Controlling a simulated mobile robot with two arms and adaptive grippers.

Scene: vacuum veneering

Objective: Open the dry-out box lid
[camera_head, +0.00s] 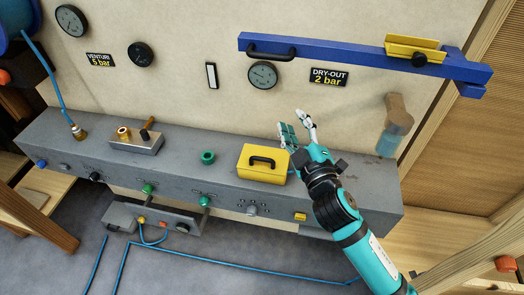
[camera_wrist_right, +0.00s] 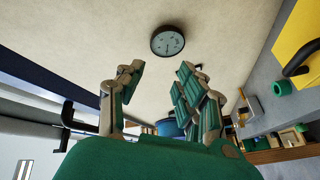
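The yellow dry-out box (camera_head: 253,175) sits on the grey bench, below and left of the "DRY-OUT 2 bar" sign. Its lid appears closed, with a black handle (camera_head: 262,160) on top. In the right wrist view the yellow box (camera_wrist_right: 297,30) is cut off at the right edge, with its handle (camera_wrist_right: 300,60) partly showing. My right gripper (camera_head: 294,122) is just above and right of the box, fingers pointing up toward the wall. In the wrist view the right gripper (camera_wrist_right: 160,75) has its fingers spread with nothing between them. My left gripper does not show.
A blue rail (camera_head: 350,58) with a black handle and a yellow bracket (camera_head: 412,48) crosses the wall above. A brown and teal object (camera_head: 394,125) stands right of my gripper. A green knob (camera_head: 208,157) and a metal block (camera_head: 136,140) are left of the box.

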